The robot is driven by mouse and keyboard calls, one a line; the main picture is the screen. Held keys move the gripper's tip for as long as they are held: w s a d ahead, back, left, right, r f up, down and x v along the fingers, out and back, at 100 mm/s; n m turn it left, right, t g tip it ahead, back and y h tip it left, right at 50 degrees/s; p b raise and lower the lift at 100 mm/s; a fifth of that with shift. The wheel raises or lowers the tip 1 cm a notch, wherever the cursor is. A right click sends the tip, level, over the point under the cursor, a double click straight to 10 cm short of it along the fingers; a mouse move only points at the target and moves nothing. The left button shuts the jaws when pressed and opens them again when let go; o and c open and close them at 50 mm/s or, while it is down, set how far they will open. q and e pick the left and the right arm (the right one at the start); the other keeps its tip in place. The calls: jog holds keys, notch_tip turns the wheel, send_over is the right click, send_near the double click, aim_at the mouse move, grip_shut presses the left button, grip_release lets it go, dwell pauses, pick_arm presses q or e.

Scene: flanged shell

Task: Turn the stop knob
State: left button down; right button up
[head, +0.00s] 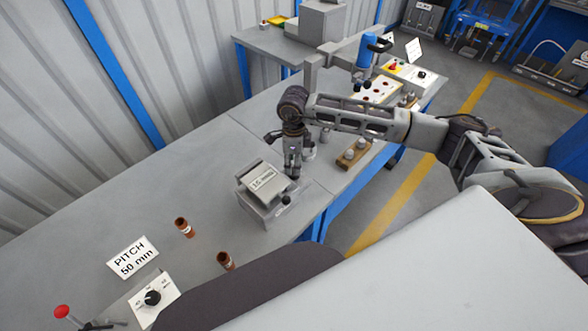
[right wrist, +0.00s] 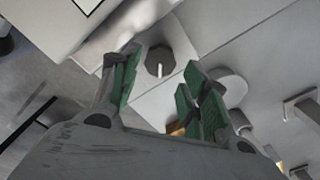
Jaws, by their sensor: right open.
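A grey box with a tilted display (head: 267,183) stands on the bench. A dark round knob (head: 286,199) sits at its front right side. My right gripper (head: 292,172) points down just behind this knob, close to the box, open and empty. In the right wrist view a dark knob with a pale pointer line (right wrist: 158,60) shows on a light plate, beyond and between the open green-padded fingers of my right gripper (right wrist: 160,82). The fingers are apart from it. No label on the knob is readable. My left gripper is out of view.
Another black knob (head: 152,297) is on a white plate at the lower left, near a red-tipped lever (head: 62,311). Two copper pieces (head: 184,227) and a "PITCH 50 mm" sign (head: 132,258) lie nearby. A wooden block (head: 352,155) with pegs stands right of the gripper.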

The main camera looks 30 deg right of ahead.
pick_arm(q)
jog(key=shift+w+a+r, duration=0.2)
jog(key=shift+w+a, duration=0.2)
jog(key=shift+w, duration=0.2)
pick_arm(e)
jog(key=shift+f, duration=2.2)
jog(key=c, duration=0.7)
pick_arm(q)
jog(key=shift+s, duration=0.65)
pick_arm(e)
jog(key=shift+c, duration=0.2)
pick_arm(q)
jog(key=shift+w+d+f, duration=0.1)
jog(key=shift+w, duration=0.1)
